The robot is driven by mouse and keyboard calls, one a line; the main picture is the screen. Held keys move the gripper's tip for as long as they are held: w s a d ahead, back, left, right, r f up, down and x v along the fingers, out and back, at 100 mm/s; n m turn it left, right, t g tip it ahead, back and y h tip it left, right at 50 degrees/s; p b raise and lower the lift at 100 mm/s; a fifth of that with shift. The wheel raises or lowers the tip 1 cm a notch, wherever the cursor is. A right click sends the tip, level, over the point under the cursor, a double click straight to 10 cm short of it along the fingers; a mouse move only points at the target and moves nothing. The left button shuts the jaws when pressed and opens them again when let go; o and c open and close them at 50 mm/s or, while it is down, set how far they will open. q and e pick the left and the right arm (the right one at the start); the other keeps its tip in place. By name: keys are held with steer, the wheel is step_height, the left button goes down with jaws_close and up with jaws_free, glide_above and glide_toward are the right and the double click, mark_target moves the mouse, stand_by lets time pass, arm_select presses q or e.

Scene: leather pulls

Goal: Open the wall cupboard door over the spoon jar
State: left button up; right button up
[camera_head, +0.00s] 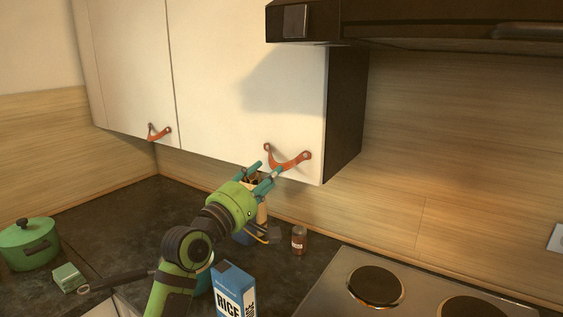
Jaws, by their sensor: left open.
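The wall cupboard has two white doors. The right door (225,75) is shut and has an orange leather pull (288,158) at its lower right corner. The left door (125,60) is shut and has a similar pull (158,132). My left gripper (269,169) is open, with its teal fingers close to the right door's pull, just at its lower left. I cannot tell whether the fingers touch the pull. The spoon jar (242,237) stands on the counter under the right door, mostly hidden behind my green gripper and arm. My right gripper is not in view.
A dark range hood (420,25) juts out at the upper right, beside the cupboard. A hob (400,290) lies below it. A rice box (234,292), a small brown jar (299,240) and a green pot (28,245) stand on the dark counter.

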mark_target(277, 165)
arm_select(q)
steer(key=p+x, duration=0.1)
steer(key=x, duration=0.3)
steer(key=shift+r, duration=0.1)
steer(key=shift+w+d, duration=0.2)
steer(key=shift+w, duration=0.1)
jaws_close()
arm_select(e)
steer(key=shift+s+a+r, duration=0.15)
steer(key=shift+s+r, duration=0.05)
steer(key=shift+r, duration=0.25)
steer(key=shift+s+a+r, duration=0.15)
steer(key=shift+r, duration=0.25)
